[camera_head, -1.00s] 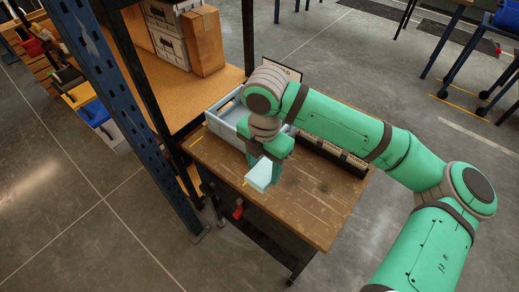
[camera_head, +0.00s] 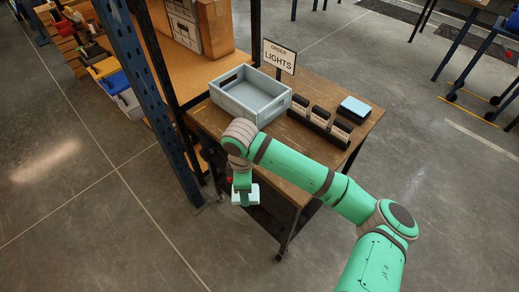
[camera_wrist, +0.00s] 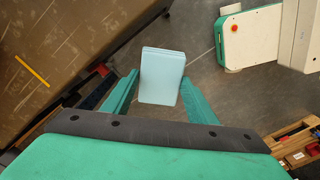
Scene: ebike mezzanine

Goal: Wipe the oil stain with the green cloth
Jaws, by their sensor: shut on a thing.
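My gripper (camera_head: 245,196) is shut on a pale blue, folded cloth-like block (camera_wrist: 162,76); no clearly green cloth shows. In the wrist view my gripper's green fingers (camera_wrist: 160,95) stand on both sides of the block. The head view shows the gripper low and outside the front left edge of the wooden table (camera_head: 368,128). In the wrist view, floor lies behind the block and a wooden surface (camera_wrist: 65,45) is at upper left. I cannot see the oil stain now; my arm covers part of the tabletop.
A grey-blue bin (camera_head: 226,104) stands on the table before an "ORDER LIGHTS" sign (camera_head: 279,57). Several black labelled holders (camera_head: 320,117) stand beside it. A light blue pad on a dark base (camera_head: 356,106) lies at the right. A blue rack post (camera_head: 150,95) rises at left.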

